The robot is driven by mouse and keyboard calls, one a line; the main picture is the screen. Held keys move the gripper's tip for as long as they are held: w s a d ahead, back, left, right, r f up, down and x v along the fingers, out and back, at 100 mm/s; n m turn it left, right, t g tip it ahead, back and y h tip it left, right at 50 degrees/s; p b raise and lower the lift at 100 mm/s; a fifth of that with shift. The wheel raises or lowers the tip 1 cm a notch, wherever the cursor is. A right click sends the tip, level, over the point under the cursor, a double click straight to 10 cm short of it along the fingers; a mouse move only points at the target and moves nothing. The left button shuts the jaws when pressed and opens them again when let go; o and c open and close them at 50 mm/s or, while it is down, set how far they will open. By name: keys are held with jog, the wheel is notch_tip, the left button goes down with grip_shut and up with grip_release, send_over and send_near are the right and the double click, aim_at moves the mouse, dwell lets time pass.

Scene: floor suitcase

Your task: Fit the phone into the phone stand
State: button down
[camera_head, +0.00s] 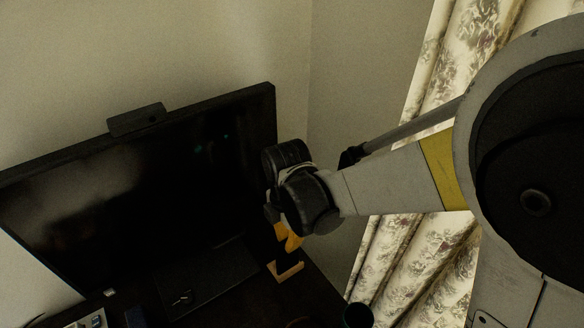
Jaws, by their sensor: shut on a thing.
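My gripper (288,238) shows at the end of my arm, in front of the right edge of the monitor. Its yellow-orange fingers point down and are shut on a dark thing, which appears to be the phone (284,255). The phone shows only as a small dark patch below the fingers. A light wooden phone stand (288,270) is on the dark desk directly below. The phone's lower end overlaps the stand in this view. I cannot tell whether it is seated in the stand, touching it, or just behind or above it.
A large black monitor (140,190) with a bar (137,119) on top fills the left, close to the gripper. The dark desk (310,300) holds a dark cup (357,315) at the front right. Floral curtains (400,260) hang at the right.

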jog(key=shift+w+f+b, duration=0.35)
jog(key=shift+w+f, duration=0.05)
jog(key=shift+f, duration=0.5)
jog(key=shift+w+f+b, duration=0.4)
jog(key=shift+f, duration=0.5)
jog(key=shift+w+f+b, duration=0.35)
jog(key=shift+w+f, duration=0.05)
jog(key=shift+f, duration=0.5)
jog(key=shift+f, duration=0.25)
jog(key=c, duration=1.6)
grip_release()
jog(key=shift+r, duration=0.1)
notch_tip(320, 180, up, 12)
jog(key=p, duration=0.4)
jog(key=shift+r, duration=0.2)
